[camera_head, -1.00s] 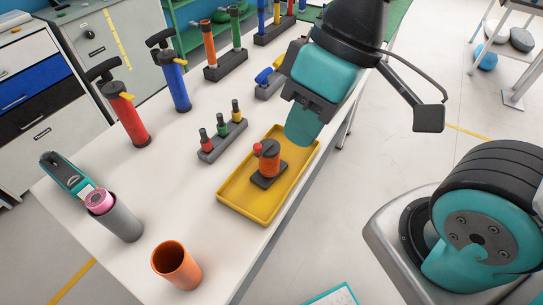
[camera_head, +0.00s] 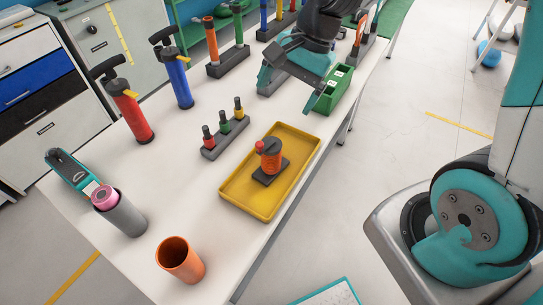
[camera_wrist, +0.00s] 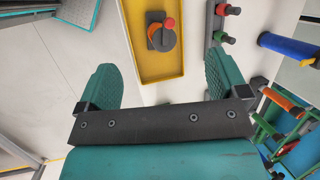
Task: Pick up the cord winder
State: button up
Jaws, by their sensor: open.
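The cord winder (camera_head: 269,157) appears to be the orange drum with a red knob on a dark base, standing in the yellow tray (camera_head: 233,205). In the wrist view the winder (camera_wrist: 161,35) shows near the top, in the tray (camera_wrist: 183,76). My gripper (camera_head: 291,92) is open and empty, above the table beyond the tray. In the wrist view its two teal fingers (camera_wrist: 162,72) are spread wide, with the winder ahead of the gap, not between them.
A rack with small red, green and yellow pieces (camera_head: 224,140) stands left of the tray. A green bin (camera_head: 338,85) is close to my gripper's right finger. An orange cup (camera_head: 180,262), grey tube (camera_head: 122,216) and upright pumps (camera_head: 131,112) stand on the white table.

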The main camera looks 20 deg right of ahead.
aim_at(276, 143)
jog(key=w+d+f+m, duration=0.5)
jog(key=d+f+m, duration=0.15)
jog(key=m, duration=0.25)
jog(key=p+x, duration=0.1)
jog(key=x, duration=0.5)
jog(key=p+x, duration=0.2)
jog(key=x, duration=0.5)
jog(key=shift+w+a+r, duration=0.15)
jog(key=shift+w+a, duration=0.05)
jog(key=shift+w, duration=0.05)
jog(key=shift+p+x, duration=1.5)
jog(key=shift+x, duration=1.2)
jog(key=c, duration=1.2)
jog(key=shift+r, duration=0.1)
jog(key=shift+c, duration=0.2)
